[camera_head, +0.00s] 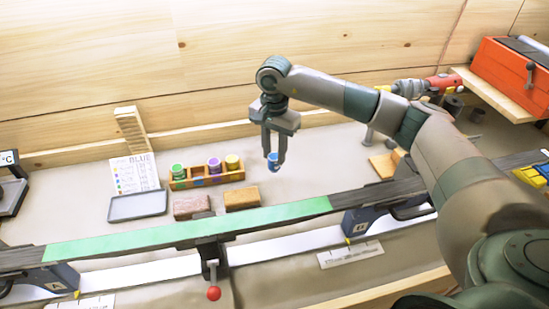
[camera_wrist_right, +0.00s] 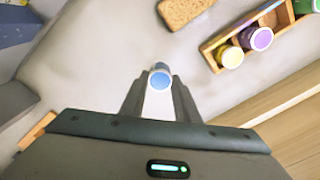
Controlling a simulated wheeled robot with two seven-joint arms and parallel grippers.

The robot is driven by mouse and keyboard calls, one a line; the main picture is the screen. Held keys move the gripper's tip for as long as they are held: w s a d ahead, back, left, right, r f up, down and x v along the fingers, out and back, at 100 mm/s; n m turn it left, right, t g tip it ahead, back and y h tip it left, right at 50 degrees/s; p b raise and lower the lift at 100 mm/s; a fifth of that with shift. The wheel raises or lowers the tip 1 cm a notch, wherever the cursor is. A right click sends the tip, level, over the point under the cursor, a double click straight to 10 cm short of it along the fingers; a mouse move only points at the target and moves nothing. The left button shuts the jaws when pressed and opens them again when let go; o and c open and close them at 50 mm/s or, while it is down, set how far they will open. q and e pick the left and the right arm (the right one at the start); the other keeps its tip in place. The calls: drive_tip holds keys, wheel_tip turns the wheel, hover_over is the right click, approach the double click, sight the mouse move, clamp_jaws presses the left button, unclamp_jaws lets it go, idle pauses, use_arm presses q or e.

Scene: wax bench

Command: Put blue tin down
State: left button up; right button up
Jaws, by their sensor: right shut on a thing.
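The blue tin (camera_head: 273,161) is a small cylinder with a blue side, held between the fingertips of my right gripper (camera_head: 273,158). My right gripper is shut on it, pointing down, to the right of the wooden rack. In the right wrist view the tin's round blue end (camera_wrist_right: 160,79) shows between the two fingers (camera_wrist_right: 160,95). I cannot tell the exact height of the tin above the bench. The wooden rack (camera_head: 206,181) holds a green tin (camera_head: 178,170), a purple tin (camera_head: 214,165) and a yellow tin (camera_head: 232,162). My left gripper is not in view.
A grey tray (camera_head: 138,206) lies left of the rack, before a card headed BLUE (camera_head: 150,172). Two brown blocks (camera_head: 191,207) (camera_head: 241,198) lie in front of the rack. A ski with a green base (camera_head: 180,233) spans the front. Bench around the tin is clear.

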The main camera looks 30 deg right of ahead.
sight(275, 156)
idle(0.3)
wheel_tip(275, 156, down, 3)
drive_tip(key=shift+f+p, duration=0.2)
drive_tip(key=shift+p, duration=1)
drive_tip(key=shift+f, duration=0.25)
drive_tip(key=shift+f, duration=0.25)
drive_tip(key=o, duration=1)
drive_tip(key=shift+o, duration=0.2)
drive_tip(key=shift+r, duration=0.15)
